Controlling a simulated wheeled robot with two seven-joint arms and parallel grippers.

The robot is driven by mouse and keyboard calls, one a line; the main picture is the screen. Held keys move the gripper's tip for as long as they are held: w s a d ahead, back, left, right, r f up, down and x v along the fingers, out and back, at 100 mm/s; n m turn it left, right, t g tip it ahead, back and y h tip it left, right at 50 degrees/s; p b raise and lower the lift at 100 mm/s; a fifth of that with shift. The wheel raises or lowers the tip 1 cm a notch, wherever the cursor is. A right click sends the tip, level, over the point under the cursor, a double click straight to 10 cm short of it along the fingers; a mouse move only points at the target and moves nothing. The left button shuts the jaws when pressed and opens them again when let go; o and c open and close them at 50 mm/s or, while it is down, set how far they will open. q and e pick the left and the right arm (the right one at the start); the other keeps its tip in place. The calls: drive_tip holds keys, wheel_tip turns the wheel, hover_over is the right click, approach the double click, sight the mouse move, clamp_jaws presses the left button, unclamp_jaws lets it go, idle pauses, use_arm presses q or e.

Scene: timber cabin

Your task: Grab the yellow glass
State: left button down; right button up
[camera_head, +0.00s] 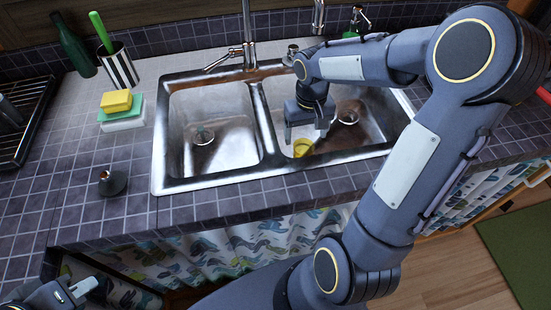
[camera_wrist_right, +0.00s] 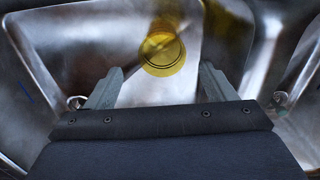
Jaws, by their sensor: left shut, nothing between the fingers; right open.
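The yellow glass (camera_head: 302,147) is in the right basin of the steel sink, near its front left part. In the right wrist view the glass (camera_wrist_right: 163,52) is see-through yellow and lies just beyond my fingertips, between their lines. My right gripper (camera_head: 306,138) reaches down into the right basin above the glass. It is open, its two fingers (camera_wrist_right: 160,80) apart and not around the glass. My arm and gripper hide part of the basin. My left gripper (camera_head: 75,292) is shut and empty at the lower left, in front of the counter.
The sink's divider (camera_head: 262,118) runs left of my right gripper, and the faucet (camera_head: 247,45) stands behind. Sponges (camera_head: 117,103), a striped cup (camera_head: 119,68), a green bottle (camera_head: 74,48) and a dark stopper (camera_head: 112,182) stand on the tiled counter. The left basin (camera_head: 212,135) is empty.

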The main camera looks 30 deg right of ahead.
sight(303, 151)
drive_tip(key=f, duration=0.7)
drive_tip(key=shift+s+a+f, duration=0.15)
drive_tip(key=shift+a+f, duration=0.05)
drive_tip(key=shift+f, duration=0.1)
drive_tip(key=c, duration=1.1)
